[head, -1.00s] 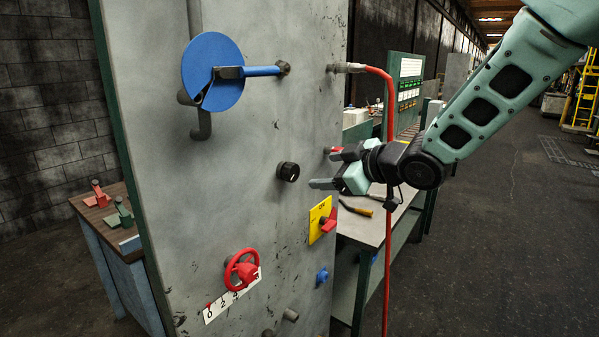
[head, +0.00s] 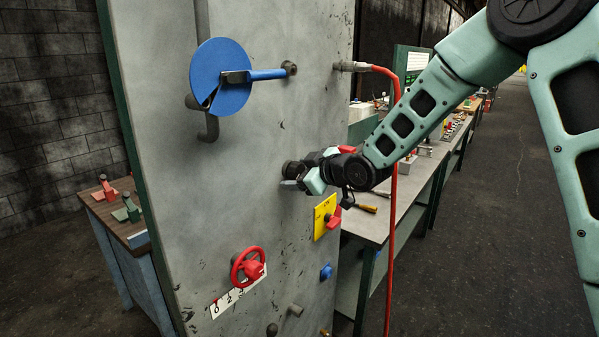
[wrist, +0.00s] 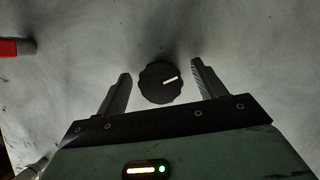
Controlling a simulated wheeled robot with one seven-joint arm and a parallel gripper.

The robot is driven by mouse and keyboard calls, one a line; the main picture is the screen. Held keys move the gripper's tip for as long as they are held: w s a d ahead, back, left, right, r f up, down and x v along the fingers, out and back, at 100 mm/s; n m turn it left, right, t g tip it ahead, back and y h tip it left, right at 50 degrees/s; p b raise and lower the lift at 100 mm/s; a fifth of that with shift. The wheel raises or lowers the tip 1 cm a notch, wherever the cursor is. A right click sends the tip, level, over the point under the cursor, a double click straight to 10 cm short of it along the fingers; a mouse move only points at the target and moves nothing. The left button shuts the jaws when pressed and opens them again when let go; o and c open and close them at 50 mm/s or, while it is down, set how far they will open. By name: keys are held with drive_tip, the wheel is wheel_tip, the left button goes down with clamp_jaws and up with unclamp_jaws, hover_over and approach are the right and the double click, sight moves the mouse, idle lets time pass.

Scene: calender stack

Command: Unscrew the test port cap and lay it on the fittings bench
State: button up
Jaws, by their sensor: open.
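The round black scalloped cap (wrist: 158,84) with a white mark on its face sits on the grey panel; I take it to be the test port cap. In the wrist view it lies between the two fingers of my gripper (wrist: 161,70), with a gap on each side. In the head view my gripper (head: 291,180) is at the panel and partly covers the cap (head: 291,168). The gripper is open and holds nothing. A grey-topped bench (head: 378,228) stands right of the panel, and a brown-topped bench (head: 118,229) stands left. I cannot tell which is the fittings bench.
A yellow plate (head: 322,214) with a red handle is just below right of my gripper. A red hose (head: 391,260) hangs in front of the grey bench. A red handwheel (head: 248,266) and blue disc valve (head: 219,76) are on the panel.

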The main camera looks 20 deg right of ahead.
drive_tip(key=c, duration=1)
drive_tip(key=shift+c, duration=0.4)
drive_tip(key=shift+f+b, duration=0.15)
drive_tip(key=shift+b, duration=0.4)
drive_tip(key=shift+n+t+h+b, duration=0.3)
drive_tip(key=shift+n+b, duration=0.4)
drive_tip(key=shift+b, duration=1.45)
drive_tip(key=shift+n+t+h+b, duration=0.35)
drive_tip(key=shift+n+b, duration=0.25)
drive_tip(key=shift+b, duration=1.95)
drive_tip(key=shift+n+t+b, duration=0.55)
drive_tip(key=shift+n+b, duration=0.45)
drive_tip(key=shift+b, duration=2.9)
drive_tip(key=shift+n+t+h+b, duration=0.45)
drive_tip(key=shift+n+b, duration=0.65)
drive_tip(key=shift+b, duration=3.35)
